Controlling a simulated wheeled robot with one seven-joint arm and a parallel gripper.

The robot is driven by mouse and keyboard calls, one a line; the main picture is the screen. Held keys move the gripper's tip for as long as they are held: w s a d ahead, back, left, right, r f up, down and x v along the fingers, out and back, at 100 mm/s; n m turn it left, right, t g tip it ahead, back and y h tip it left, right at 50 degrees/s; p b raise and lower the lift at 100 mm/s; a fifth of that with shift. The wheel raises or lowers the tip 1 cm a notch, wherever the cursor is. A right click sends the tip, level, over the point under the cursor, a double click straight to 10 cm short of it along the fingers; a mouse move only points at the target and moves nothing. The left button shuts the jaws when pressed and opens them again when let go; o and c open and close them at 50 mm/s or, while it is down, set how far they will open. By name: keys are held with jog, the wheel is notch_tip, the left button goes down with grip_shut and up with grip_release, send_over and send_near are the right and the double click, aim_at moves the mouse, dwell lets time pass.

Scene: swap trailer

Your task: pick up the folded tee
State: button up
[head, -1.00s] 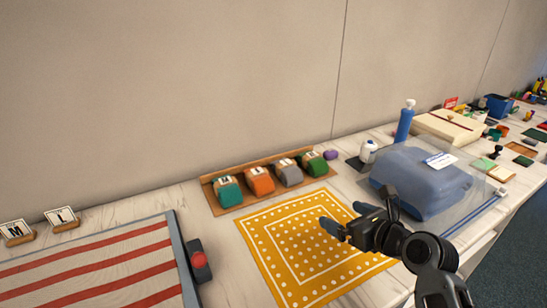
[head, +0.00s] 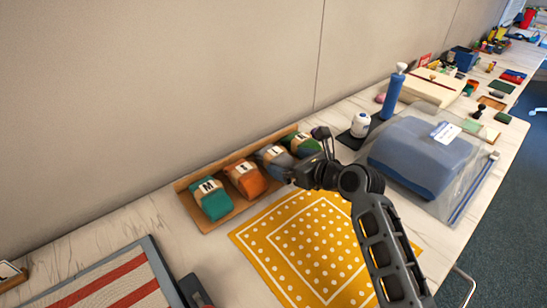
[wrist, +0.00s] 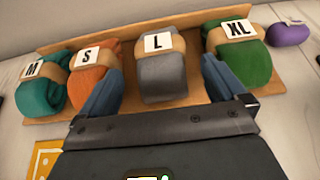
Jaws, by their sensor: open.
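Folded tees in paper bands stand in a row in a brown tray (head: 228,216): teal M (head: 211,200), orange S (head: 245,180), grey L (head: 269,157) and green XL (head: 304,146). My gripper (head: 292,178) is open at the grey one and partly hides it. In the wrist view, the grey L tee (wrist: 162,78) is centred between the spread fingers (wrist: 160,92), beyond the tips or between them; I cannot tell which. The right finger is close to the green XL tee (wrist: 240,62). A blue folded garment (head: 420,157) lies in a clear bag on the right.
A yellow dotted mat (head: 290,250) lies in front of the tray. A white bottle (head: 361,124) and a blue bottle (head: 392,97) stand right of it. A striped board (head: 115,285) is at lower left. The wall rises behind the tray.

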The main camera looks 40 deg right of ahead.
aim_at(283, 158)
jog(key=x, duration=0.4)
jog(key=shift+w, duration=0.25)
jog(key=c, duration=1.1)
jog(key=shift+c, duration=0.2)
jog(key=shift+r, duration=0.1)
